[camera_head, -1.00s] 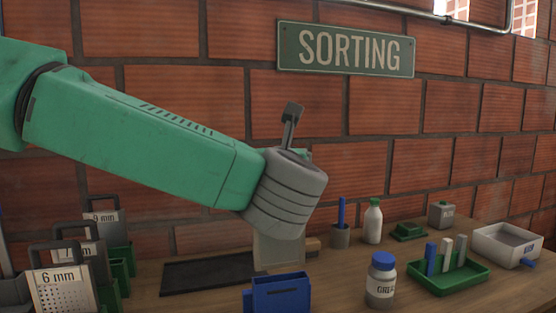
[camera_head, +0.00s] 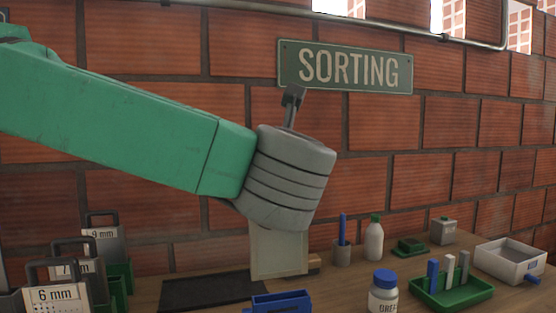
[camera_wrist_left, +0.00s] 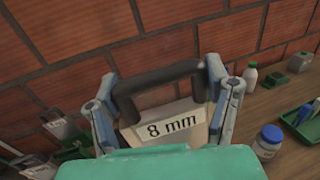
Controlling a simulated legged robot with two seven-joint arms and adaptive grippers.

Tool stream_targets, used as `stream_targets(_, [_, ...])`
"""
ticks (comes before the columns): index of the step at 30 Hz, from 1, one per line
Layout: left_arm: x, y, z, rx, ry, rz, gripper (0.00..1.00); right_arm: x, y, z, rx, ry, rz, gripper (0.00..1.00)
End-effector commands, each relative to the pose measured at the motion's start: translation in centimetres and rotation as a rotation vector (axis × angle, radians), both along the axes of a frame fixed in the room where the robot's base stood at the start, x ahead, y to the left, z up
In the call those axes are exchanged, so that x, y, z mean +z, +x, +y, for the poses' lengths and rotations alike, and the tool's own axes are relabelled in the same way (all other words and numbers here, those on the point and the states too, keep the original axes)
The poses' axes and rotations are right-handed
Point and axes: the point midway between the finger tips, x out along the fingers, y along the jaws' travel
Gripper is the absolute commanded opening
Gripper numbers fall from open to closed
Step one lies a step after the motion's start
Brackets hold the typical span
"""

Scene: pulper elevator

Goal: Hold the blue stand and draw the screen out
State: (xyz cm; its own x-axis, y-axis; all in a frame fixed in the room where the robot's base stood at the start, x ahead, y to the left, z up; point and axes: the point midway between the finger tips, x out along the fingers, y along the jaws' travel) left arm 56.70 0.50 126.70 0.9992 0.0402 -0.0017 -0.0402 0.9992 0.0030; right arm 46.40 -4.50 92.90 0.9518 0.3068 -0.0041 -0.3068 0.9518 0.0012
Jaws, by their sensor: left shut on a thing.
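In the wrist view a screen marked 8 mm (camera_wrist_left: 172,124) with a dark arched handle (camera_wrist_left: 158,84) is between the fingers of my left gripper (camera_wrist_left: 165,92). The gripper is shut on the handle. In the head view my left wrist hides the gripper and handle. A pale flat panel (camera_head: 279,252), seemingly the lower part of this screen, shows below the wrist. The blue stand (camera_head: 280,305) is at the bottom edge, partly cut off. A small gap shows between its top and the panel's lower edge. My right gripper is not in view.
Screens marked 6 mm (camera_head: 55,297), 7 mm and 9 mm stand in green stands at left. A dark mat (camera_head: 205,292) lies behind the blue stand. A jar (camera_head: 383,292), a bottle (camera_head: 374,240), a green tray (camera_head: 465,296) and a white box (camera_head: 508,262) are at right.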

Motion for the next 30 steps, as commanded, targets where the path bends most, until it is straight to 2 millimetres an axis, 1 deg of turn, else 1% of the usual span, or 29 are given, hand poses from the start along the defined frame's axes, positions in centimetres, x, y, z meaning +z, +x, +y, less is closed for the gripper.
stream_targets(1, [-0.1, -0.7, 0.0, -0.002, -0.001, -0.004, 0.27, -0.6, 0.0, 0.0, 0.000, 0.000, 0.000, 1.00])
stream_targets(3, [0.0, -1.5, 0.0, -0.002, -0.001, -0.005, 0.27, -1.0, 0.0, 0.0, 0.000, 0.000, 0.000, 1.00])
stream_targets(30, [0.0, -12.1, 0.1, -0.001, -0.001, -0.004, 0.27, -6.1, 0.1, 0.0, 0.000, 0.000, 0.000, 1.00])
